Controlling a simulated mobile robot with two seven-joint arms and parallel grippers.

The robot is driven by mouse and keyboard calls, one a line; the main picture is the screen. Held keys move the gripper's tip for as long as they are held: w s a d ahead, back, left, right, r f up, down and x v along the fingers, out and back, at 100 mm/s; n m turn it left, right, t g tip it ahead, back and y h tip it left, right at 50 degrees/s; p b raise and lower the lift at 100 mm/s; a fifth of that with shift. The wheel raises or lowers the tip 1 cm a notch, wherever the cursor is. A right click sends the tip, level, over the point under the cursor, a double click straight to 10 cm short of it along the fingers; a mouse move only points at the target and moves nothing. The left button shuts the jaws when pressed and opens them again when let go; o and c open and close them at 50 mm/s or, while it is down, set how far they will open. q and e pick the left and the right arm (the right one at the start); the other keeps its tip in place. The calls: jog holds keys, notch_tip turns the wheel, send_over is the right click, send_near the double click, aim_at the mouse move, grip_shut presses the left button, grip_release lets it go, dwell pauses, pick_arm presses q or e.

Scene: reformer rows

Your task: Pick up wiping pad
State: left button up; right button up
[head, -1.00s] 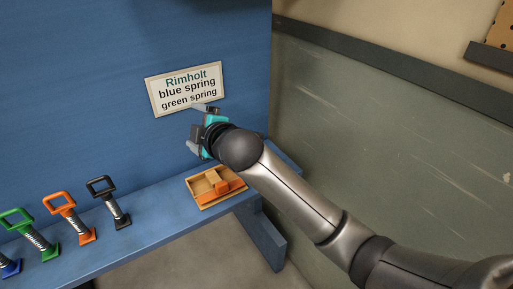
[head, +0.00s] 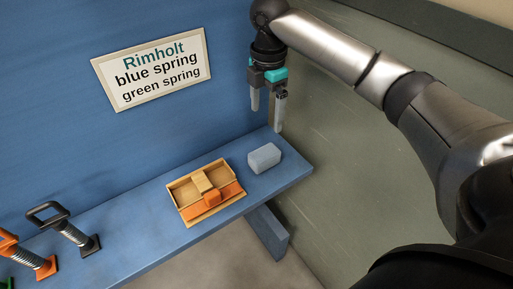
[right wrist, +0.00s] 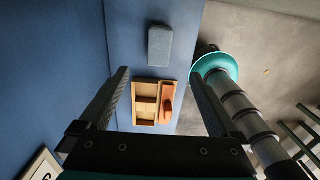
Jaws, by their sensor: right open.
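The wiping pad is likely the grey block (head: 264,157) lying on the right end of the blue shelf. It also shows in the right wrist view (right wrist: 159,45), ahead of the fingers. My right gripper (head: 266,116) points down above the block and is apart from it. Its two fingers (right wrist: 159,76) are spread with nothing between them. My left gripper is not in view.
A wooden tray (head: 178,200) with an orange part sits on the shelf just left of the grey block. Black (head: 72,231) and orange (head: 28,257) spring-handled tools stand further left. A blue wall with a sign (head: 154,70) rises behind. The shelf ends right of the block.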

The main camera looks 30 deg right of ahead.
notch_tip(320, 180, down, 4)
jog(key=f+b, duration=0.1)
send_over(265, 152)
jog(key=f, duration=0.2)
jog(key=f+b, duration=0.1)
jog(key=f, duration=0.1)
jog(key=shift+s, duration=0.3)
jog(key=shift+f, duration=0.65)
jog(key=f, duration=0.1)
jog(key=f+b, duration=0.1)
jog(key=f, duration=0.2)
jog(key=shift+w+f, duration=0.3)
jog(key=shift+f, duration=0.1)
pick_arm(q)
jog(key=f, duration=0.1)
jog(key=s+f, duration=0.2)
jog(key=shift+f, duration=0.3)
pick_arm(e)
jog(key=c, duration=1.5)
